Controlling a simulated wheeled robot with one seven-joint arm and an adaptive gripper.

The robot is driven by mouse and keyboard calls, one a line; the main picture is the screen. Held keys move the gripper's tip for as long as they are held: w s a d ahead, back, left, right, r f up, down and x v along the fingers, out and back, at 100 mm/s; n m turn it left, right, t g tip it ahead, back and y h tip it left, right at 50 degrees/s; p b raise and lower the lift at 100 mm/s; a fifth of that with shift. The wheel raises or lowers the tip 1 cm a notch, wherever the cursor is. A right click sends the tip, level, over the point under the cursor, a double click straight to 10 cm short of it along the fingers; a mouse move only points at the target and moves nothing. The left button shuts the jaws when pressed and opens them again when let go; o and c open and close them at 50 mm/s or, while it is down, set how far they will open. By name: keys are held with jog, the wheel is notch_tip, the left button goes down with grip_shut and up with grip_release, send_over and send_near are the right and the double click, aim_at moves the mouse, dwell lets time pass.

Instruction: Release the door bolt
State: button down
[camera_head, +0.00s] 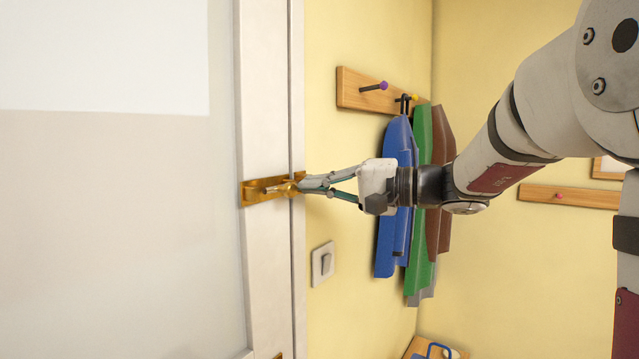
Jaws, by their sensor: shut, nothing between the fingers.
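The brass door bolt (262,190) is mounted on the edge of the white door (265,90), at the seam with the frame. Its rod lies across towards the frame side. My gripper (302,184) reaches in from the right with its fingertips together at the right end of the bolt. The fingers are shut with nothing seen between them. The fingertips overlap the bolt's end in the view, and I cannot tell whether they touch it. They hide part of the bolt's right end.
A wooden peg rail (358,92) with blue, green and brown hanging items (392,200) is on the yellow wall behind my gripper. A light switch (322,263) is below it. A second rail (570,196) is at right. The space left of the bolt, before the door, is clear.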

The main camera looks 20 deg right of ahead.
aim_at(292, 190)
jog(key=shift+s+a+b, duration=0.15)
jog(key=shift+s+a, duration=0.5)
jog(key=shift+a, duration=0.25)
jog(key=shift+s+a+b, duration=0.15)
jog(key=shift+s+a, duration=0.5)
jog(key=shift+a, duration=0.2)
